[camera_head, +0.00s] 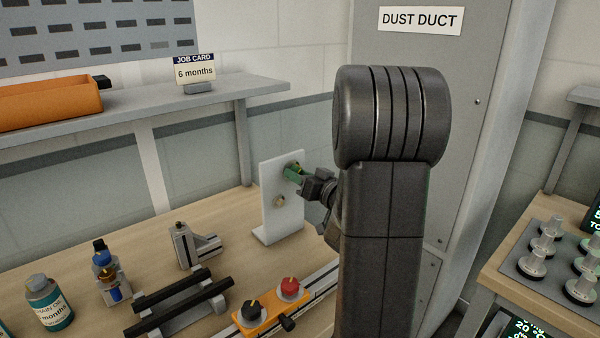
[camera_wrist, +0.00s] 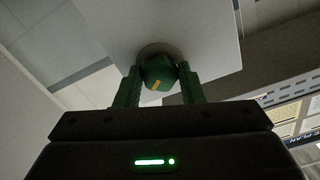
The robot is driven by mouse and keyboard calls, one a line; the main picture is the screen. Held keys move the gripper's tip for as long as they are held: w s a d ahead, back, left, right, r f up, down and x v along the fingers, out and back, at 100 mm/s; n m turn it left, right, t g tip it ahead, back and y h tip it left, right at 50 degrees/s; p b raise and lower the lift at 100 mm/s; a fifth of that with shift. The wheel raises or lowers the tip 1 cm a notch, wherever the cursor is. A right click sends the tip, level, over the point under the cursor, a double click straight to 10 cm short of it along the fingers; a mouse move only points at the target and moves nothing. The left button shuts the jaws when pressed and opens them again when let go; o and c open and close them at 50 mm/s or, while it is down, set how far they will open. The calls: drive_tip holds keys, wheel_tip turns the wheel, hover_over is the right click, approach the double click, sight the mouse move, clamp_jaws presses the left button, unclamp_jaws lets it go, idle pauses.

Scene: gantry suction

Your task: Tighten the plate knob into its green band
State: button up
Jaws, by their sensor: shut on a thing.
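The white upright plate (camera_head: 268,205) stands on the bench. It also shows in the wrist view (camera_wrist: 215,38). The plate knob (camera_wrist: 158,68) is green with a yellow pointer line and sits against the plate, with a darker ring around its base. My gripper (camera_wrist: 160,84) is shut on the knob, one green finger on each side. In the head view my gripper (camera_head: 294,173) reaches the plate's upper part from the right and mostly hides the knob. I cannot make out the green band or where the pointer stands against it.
An orange box (camera_head: 263,316) with black and red knobs, a black-railed stand (camera_head: 180,302) and bottles (camera_head: 47,302) stand on the bench. A shelf (camera_head: 225,93) hangs at the left, and a grey duct (camera_head: 465,130) rises behind my arm.

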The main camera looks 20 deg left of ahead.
drive_tip(key=o, duration=1)
drive_tip(key=v, duration=1.4)
drive_tip(key=shift+f+b, duration=0.1)
drive_tip(key=shift+b, duration=0.3)
drive_tip(key=shift+w+a, duration=0.15)
drive_tip(key=x, duration=1.3)
drive_tip(key=shift+w+a+p, duration=0.1)
drive_tip(key=shift+a+p, duration=0.2)
